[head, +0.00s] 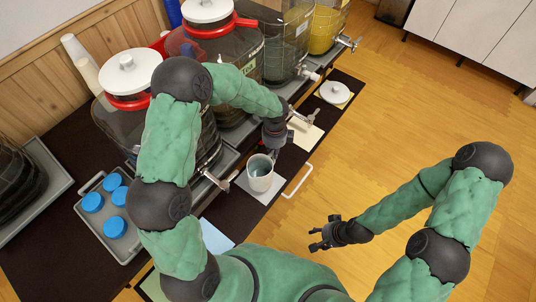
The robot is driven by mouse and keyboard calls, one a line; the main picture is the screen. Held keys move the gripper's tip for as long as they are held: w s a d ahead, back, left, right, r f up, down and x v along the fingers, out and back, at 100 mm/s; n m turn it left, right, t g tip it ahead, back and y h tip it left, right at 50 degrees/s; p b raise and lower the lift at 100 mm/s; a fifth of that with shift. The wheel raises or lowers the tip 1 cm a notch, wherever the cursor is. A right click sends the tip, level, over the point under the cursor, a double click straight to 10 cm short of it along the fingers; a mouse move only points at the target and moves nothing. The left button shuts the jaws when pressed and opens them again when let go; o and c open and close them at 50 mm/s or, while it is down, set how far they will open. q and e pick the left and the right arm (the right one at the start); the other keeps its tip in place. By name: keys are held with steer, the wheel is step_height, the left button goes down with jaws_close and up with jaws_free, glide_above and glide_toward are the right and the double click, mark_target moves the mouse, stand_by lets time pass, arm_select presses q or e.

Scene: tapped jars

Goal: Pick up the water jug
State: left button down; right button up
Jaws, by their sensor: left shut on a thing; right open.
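The water jug is a small pale grey-white vessel (260,178) with an open top and what looks like water inside. It appears upright at the front edge of the dark counter, over a pale sheet. My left gripper (272,153) reaches down from above and is shut on the jug at its far rim side; the exact grip is partly hidden. I cannot tell whether the jug touches the sheet. My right gripper (318,238) is open and empty, out over the wooden floor and away from the counter.
Large tapped jars, one with a white lid (130,72) and one holding yellow liquid (325,28), line the counter's back. A metal tap (218,181) sticks out left of the jug. A grey tray (117,256) holds several blue lids. A white lid (335,92) lies further right. The floor is clear.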

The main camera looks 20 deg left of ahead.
arm_select(q)
steer(key=w+d+r+p, duration=0.3)
steer(key=w+d+r, duration=0.2)
steer(key=d, duration=0.5)
step_height(320, 180, up, 2)
steer(key=shift+w+d+r, duration=0.2)
steer(key=shift+w+d, duration=0.05)
steer(key=shift+d, duration=0.05)
stand_by(0.8)
